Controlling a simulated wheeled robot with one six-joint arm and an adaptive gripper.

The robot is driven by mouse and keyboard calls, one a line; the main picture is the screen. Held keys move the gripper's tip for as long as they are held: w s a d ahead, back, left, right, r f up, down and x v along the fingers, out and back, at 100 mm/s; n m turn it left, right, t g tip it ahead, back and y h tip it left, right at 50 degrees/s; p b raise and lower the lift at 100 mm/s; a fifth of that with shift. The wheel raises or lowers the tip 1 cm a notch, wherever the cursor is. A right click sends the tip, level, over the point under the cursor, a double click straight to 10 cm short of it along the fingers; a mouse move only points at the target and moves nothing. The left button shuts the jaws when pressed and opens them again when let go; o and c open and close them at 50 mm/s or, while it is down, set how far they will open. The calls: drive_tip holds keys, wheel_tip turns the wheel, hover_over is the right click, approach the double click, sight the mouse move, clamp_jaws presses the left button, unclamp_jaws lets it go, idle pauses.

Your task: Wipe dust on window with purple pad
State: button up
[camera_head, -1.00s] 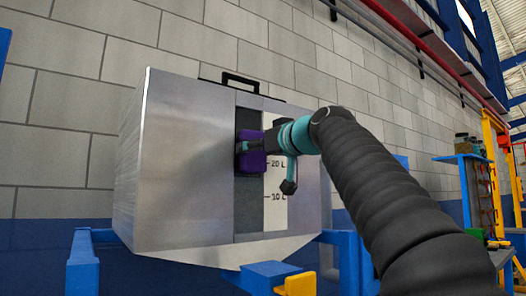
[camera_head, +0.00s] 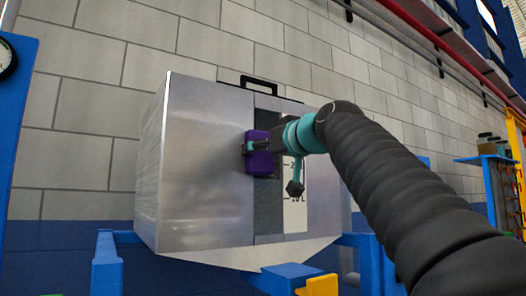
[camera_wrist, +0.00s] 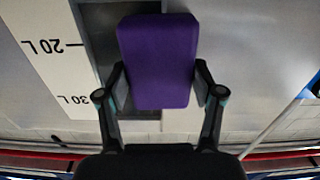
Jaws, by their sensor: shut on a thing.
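The purple pad (camera_head: 260,160) is held at the front of a metal tank, and it fills the upper middle of the wrist view (camera_wrist: 158,60). My gripper (camera_head: 258,148) is shut on the pad, with one finger on each side of it in the wrist view (camera_wrist: 160,92). The window (camera_head: 267,205) is a dark grey vertical strip in the tank front, with a speckled grey look below the pad. The pad overlaps the window's left edge and the metal left of it. Whether the pad touches the surface, I cannot tell. My arm hides part of the window.
The metal tank (camera_head: 200,170) has a black handle (camera_head: 259,88) on top and a white litre scale (camera_head: 297,210) right of the window. It rests on a blue frame (camera_head: 108,265) with a yellow piece (camera_head: 320,285). A block wall (camera_head: 100,110) stands behind.

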drive_tip(key=shift+b+v, duration=0.95)
drive_tip(key=shift+v, duration=1.95)
drive_tip(key=shift+b+v, duration=0.5)
drive_tip(key=shift+v, duration=0.95)
